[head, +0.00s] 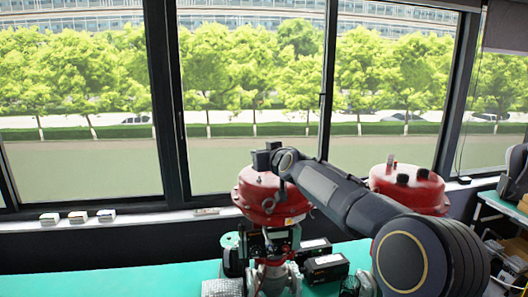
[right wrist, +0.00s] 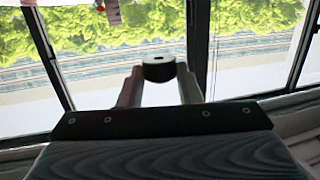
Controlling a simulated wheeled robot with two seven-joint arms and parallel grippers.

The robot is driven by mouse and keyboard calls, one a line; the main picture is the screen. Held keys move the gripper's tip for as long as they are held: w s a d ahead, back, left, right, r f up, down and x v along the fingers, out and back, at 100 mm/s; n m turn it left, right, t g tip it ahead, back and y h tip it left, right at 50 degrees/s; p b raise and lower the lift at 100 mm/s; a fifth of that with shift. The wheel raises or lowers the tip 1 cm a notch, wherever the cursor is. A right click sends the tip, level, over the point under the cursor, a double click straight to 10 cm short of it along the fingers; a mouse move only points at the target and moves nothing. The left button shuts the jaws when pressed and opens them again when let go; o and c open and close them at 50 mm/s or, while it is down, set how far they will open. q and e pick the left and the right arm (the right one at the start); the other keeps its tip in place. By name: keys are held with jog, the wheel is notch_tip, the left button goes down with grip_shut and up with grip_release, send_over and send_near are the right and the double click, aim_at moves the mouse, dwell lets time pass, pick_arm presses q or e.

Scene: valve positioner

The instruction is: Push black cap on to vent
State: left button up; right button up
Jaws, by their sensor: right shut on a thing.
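The black cap (right wrist: 158,68) is a short round piece with a small hole in its top face. My right gripper (right wrist: 158,84) is shut on it, one finger on each side, in the right wrist view. In the head view my right gripper (head: 266,158) is over the top of the near red valve actuator (head: 262,195). The cap cannot be made out clearly there against the dark gripper. The vent is not visible; the gripper and arm cover part of the actuator top. I cannot tell whether the cap touches anything below. My left gripper is not in view.
A second red actuator (head: 408,188) with dark fittings on top stands at right, partly behind my right arm. Black boxes (head: 326,268) and metal valve parts (head: 273,275) sit on the green table (head: 130,280). Windows and a sill with small items (head: 78,217) lie behind.

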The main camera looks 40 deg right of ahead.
aim_at(262, 186)
jog(key=shift+a+f, duration=0.1)
jog(key=shift+a, duration=0.1)
jog(key=shift+f, duration=0.1)
jog(key=shift+d+f+b, duration=0.1)
jog(key=shift+f+b, duration=0.5)
jog(key=shift+b, duration=0.15)
notch_tip(262, 186, down, 4)
jog(key=b, duration=0.3)
jog(key=shift+r, duration=0.1)
jog(key=shift+f+b, duration=0.2)
jog(key=shift+b, duration=0.5)
dwell(0.7)
jog(key=shift+f+b, duration=0.65)
jog(key=o, duration=1.1)
